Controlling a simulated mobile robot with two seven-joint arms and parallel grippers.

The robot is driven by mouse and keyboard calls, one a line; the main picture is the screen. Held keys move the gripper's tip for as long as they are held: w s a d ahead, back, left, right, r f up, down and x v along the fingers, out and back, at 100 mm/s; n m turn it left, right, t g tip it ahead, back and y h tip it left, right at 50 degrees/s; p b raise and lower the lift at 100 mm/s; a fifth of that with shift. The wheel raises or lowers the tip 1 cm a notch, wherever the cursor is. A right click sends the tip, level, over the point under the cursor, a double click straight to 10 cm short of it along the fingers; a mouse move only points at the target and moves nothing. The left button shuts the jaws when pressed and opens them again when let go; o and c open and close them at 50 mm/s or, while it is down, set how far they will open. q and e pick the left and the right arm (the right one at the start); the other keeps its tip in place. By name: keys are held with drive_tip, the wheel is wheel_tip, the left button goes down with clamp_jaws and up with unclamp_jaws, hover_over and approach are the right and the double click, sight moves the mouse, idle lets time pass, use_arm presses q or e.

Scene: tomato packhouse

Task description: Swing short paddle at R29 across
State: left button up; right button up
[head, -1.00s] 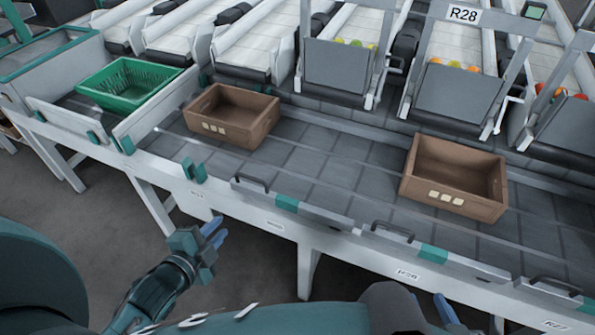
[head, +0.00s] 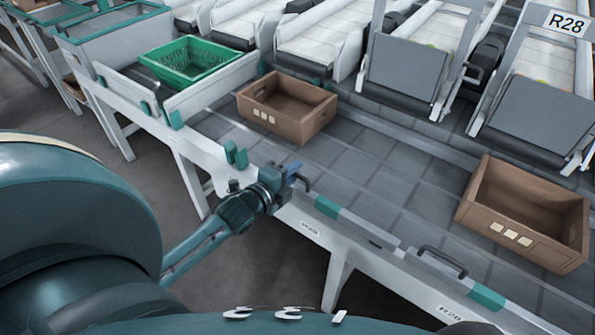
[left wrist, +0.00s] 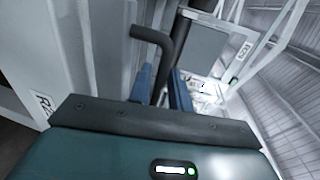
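The short paddle at R29 lies along the front edge of the grey belt, with a teal block (head: 327,207) and a black handle (head: 306,184). Its label (head: 310,229) is on the white front rail below. My left gripper (head: 292,172) is at the handle's left end, its blue fingertips over the rail. In the left wrist view, the black handle (left wrist: 165,48) passes between the two blue fingers (left wrist: 165,82), which stand apart with some gap beside the bar. The handle's lower end is hidden behind the gripper body. My right gripper is not in view.
A brown crate (head: 309,121) stands on the belt beyond the handle, and another (head: 557,248) stands farther right. A green crate (head: 188,72) is at the upper left. Another black handle (head: 441,261) is along the edge. The belt between the brown crates is clear.

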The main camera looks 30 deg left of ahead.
use_arm(q)
drive_tip(key=shift+x, duration=1)
clamp_jaws()
